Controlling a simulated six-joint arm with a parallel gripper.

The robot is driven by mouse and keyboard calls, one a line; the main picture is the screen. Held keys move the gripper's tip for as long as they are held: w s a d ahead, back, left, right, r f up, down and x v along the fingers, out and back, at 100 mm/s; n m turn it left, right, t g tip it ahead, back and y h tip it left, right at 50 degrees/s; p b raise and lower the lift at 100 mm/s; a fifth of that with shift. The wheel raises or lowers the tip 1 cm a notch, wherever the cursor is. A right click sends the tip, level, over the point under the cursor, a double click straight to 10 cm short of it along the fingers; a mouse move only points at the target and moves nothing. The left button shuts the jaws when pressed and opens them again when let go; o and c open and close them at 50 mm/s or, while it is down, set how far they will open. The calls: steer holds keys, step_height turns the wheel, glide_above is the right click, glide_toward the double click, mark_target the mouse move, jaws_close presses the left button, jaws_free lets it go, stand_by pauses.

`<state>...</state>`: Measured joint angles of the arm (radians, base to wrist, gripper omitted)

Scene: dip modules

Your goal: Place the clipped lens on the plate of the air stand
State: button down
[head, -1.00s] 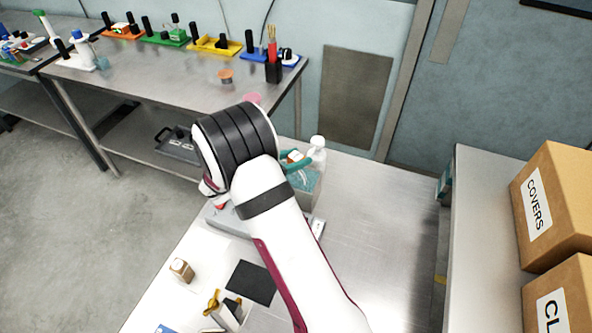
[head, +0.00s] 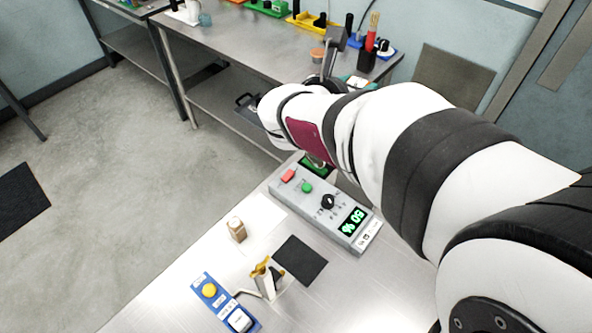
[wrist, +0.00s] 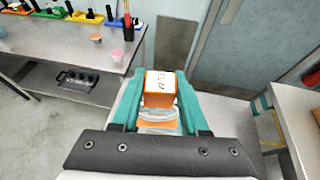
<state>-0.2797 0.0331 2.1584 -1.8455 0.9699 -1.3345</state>
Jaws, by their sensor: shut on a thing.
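My gripper (wrist: 157,112) has two teal fingers, shut on an orange block (wrist: 159,99) with a white, lettered top. A clear or greyish part shows just below the block, between the fingers. I cannot tell whether this is the clipped lens. In the head view my arm hides most of the gripper. On the near table, a gold clip piece on a pale holder (head: 264,279) stands beside a flat black square (head: 300,262). I cannot make out which thing is the air stand or its plate.
A grey control box (head: 325,203) with a green "50 %" display sits on the near table. A small tan block (head: 237,229) and a blue button board (head: 225,302) are there too. The back bench (head: 235,50) carries coloured trays and an orange cup (head: 317,54).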

steer(key=shift+s+r, duration=0.8)
steer(key=shift+s, duration=0.35)
steer(key=s+d+f+m+g+h, duration=0.5)
steer(key=s+d+f+m+g, duration=0.4)
steer(key=d+m+g, duration=0.15)
steer(key=s+f+m+g+y, duration=0.7)
steer(key=s+m+g, duration=0.5)
steer(key=m+g, duration=0.1)
steer(key=s+a+f+m+t+y, duration=0.15)
steer(key=a+m+t+y, duration=0.35)
steer(key=a+m+y, duration=0.85)
steer(key=w+d+r+m+t+y, duration=0.25)
steer(key=w+m+t+y, duration=0.3)
steer(key=m+t, duration=0.3)
steer(key=w+a+f+m, duration=0.1)
steer(key=w+a+f, duration=0.2)
steer(key=a+f, duration=0.7)
steer(key=shift+w+a+f+g+y, duration=0.3)
steer(key=shift+f+g, duration=0.1)
steer(key=shift+f, duration=0.45)
